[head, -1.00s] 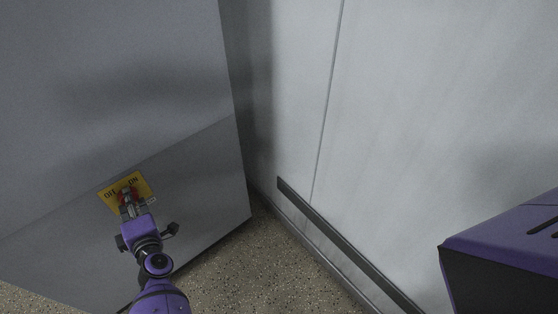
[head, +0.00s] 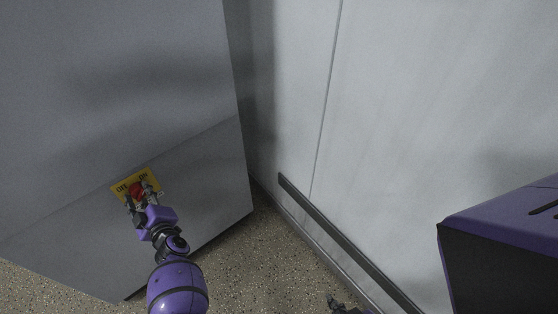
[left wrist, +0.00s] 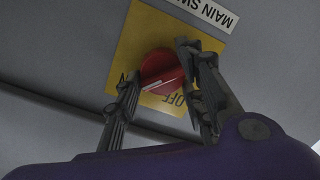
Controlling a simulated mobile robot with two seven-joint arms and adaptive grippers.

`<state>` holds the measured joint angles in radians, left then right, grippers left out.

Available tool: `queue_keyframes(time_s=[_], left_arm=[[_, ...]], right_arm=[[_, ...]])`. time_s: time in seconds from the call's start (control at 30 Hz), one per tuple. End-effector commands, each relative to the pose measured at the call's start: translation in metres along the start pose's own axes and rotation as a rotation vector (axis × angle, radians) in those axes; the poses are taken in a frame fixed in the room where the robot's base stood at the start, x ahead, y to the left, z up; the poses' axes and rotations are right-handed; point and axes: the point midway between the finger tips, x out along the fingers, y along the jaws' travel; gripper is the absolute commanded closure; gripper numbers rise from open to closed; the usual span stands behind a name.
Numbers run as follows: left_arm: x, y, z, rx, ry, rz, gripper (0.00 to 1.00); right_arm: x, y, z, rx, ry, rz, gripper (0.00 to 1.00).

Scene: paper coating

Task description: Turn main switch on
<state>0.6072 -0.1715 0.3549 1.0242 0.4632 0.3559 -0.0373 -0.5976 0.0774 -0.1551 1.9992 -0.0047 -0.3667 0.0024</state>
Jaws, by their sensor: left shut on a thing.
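The main switch is a red round knob (head: 137,189) on a yellow plate (head: 155,181) marked OFF and ON, low on the grey cabinet face. My left gripper (head: 141,195) is at the knob, its fingers on either side and shut on it. In the left wrist view the red knob (left wrist: 161,71) sits between the two dark fingers of the left gripper (left wrist: 158,63). A white line crosses the knob; which mark it points to I cannot tell. A dark piece at the bottom edge (head: 343,306) looks like the tip of my right gripper, mostly cut off.
The grey cabinet (head: 120,90) fills the left side. A pale wall (head: 430,100) with a dark rail (head: 340,238) low on it stands to the right. Speckled floor (head: 250,265) lies clear between them. A white label (left wrist: 205,12) is above the plate.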

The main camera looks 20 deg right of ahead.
Motion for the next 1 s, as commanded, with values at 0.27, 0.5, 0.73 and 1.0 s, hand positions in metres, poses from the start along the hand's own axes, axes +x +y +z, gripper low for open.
queue_keyframes(time_s=[0.27,0.5,0.73,1.0], left_arm=[[0.0036,0.0073,-0.0071,0.05,0.018,0.005,0.9],[0.0037,0.0077,-0.007,0.054,0.018,0.005,0.9],[0.0037,0.008,-0.0069,0.053,0.018,0.006,0.53],[0.0022,0.0042,-0.0042,0.053,0.013,0.001,0.47]], right_arm=[[-0.0005,-0.0003,-0.0032,0.0,0.004,-0.001,1.0],[-0.0007,-0.0004,-0.0027,0.0,0.004,-0.001,1.0],[-0.0008,-0.0005,-0.0025,0.0,0.003,-0.001,1.0],[-0.0008,-0.0004,-0.0021,0.0,0.003,-0.001,1.0]])
